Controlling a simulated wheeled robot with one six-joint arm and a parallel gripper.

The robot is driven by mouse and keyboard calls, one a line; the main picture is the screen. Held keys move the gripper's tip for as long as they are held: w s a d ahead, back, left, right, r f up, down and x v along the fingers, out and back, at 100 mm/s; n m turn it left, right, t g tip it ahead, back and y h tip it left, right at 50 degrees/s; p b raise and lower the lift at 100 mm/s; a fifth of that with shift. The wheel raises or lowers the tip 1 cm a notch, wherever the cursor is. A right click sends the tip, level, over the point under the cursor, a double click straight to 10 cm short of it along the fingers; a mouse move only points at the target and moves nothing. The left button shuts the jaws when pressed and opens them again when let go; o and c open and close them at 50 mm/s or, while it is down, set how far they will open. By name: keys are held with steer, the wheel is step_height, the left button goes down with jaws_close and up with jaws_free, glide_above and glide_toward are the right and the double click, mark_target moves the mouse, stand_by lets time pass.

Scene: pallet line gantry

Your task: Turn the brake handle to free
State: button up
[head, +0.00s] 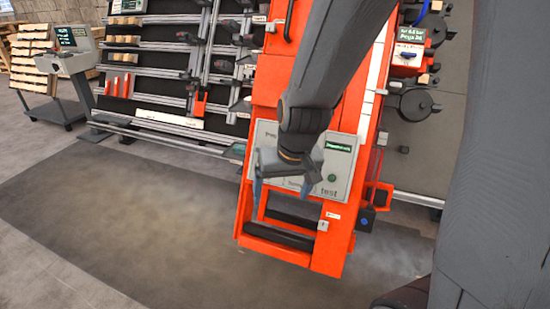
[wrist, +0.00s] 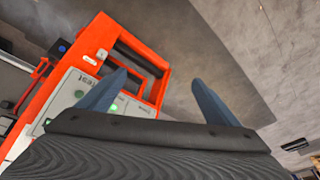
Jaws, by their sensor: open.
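My gripper (head: 282,197) hangs in front of the grey control panel of an orange machine (head: 272,88), with its two bluish fingers apart and nothing between them. In the wrist view the open fingers (wrist: 159,78) reach toward the machine's lower frame (wrist: 136,37) and the floor. I cannot tell for sure which part is the brake handle. A black bar (head: 278,237) crosses the lower frame, and a red bracket-like part (head: 381,194) juts from the right side above a blue round knob (head: 369,219). My arm hides part of the panel and machine.
The panel (head: 346,165) has a small display, a green button and a "test" label. Racks of rails and parts (head: 165,60) stand at the back left, near a grey console (head: 72,60). A red box (head: 408,58) sits at upper right. The floor (head: 130,220) at left is clear.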

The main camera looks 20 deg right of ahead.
steer(key=w+a+f+m+t+h+b, duration=0.1)
steer(key=w+f+t+b, duration=0.2)
steer(key=w, duration=0.6)
steer(key=w+a+f+m+t+h+b, duration=0.1)
steer(key=w+f+t+b, duration=0.25)
steer(key=w, duration=0.55)
steer(key=w+a+f+m+t+h+b, duration=0.1)
steer(key=w+f+t+h+b, duration=0.2)
steer(key=w, duration=0.6)
steer(key=shift+w+d+f+m+t+h+b, duration=0.3)
steer(key=shift+w+d+f+m+h+b, duration=0.3)
steer(key=shift+w+d+h+b, duration=0.65)
steer(key=shift+w+d+f+m+t+h+b, duration=0.5)
steer(key=shift+w+d+h+b, duration=0.4)
steer(key=shift+w+b, duration=0.75)
steer(key=shift+w+d+f+m+t+h+b, duration=0.15)
steer(key=shift+w+d+f+m+h+b, duration=0.7)
steer(key=shift+w, duration=1)
steer(key=shift+d+r, duration=0.2)
steer(key=shift+r, duration=0.15)
steer(key=c, duration=1.1)
steer(key=shift+o, duration=0.2)
